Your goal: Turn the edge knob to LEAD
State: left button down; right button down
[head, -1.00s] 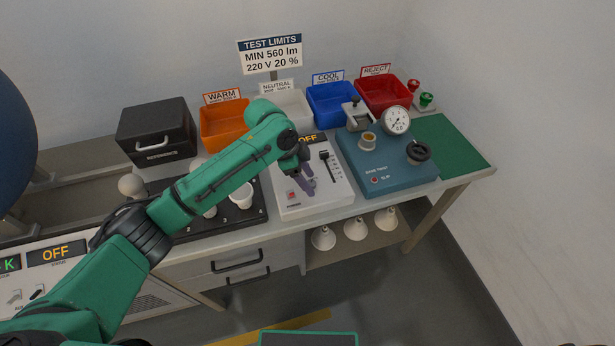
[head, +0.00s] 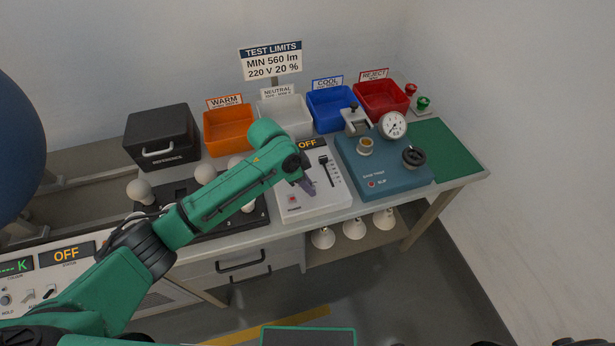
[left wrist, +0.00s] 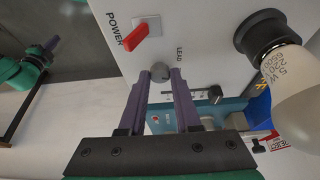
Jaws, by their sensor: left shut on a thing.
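The edge knob (left wrist: 160,72) is a small grey knob on the white tester (left wrist: 205,25), with the word LEAD printed beside it. My left gripper (left wrist: 160,76) has its two purple fingers on either side of the knob and is shut on it. Which mark the knob points to is too small to tell. In the head view my left gripper (head: 309,188) is at the front of the white tester (head: 325,203) and hides the knob. The tester's display (head: 310,143) reads OFF.
A red POWER switch (left wrist: 138,36) sits close to the knob. A bulb (left wrist: 295,85) stands in a black socket (left wrist: 268,35) on the tester. A blue unit (head: 380,180) with a gauge (head: 393,125) is to the right. Bins line the back.

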pick_arm(q)
jog(key=n+p, duration=0.1)
jog(key=p, duration=0.1)
jog(key=n+t+p, duration=0.1)
jog(key=n+p, duration=0.1)
jog(key=n+y+p, duration=0.1)
jog(key=n+p, duration=0.1)
jog(key=shift+s+d+r+t, duration=0.2)
jog(key=shift+r+t, duration=0.15)
jog(key=shift+t, duration=0.05)
jog(key=shift+f+n+t+y+p, duration=0.1)
jog(key=shift+n+t+y+p, duration=0.15)
jog(key=shift+n+p, duration=0.55)
jog(key=shift+f+n+t+y+p, duration=0.15)
jog(key=shift+n+y+p, duration=0.2)
jog(key=shift+n, duration=0.85)
jog(key=c, duration=0.6)
grip_release()
jog(key=b+v, duration=0.1)
jog(key=v, duration=1.3)
jog(key=shift+s+r, duration=0.15)
jog(key=shift+r, duration=0.1)
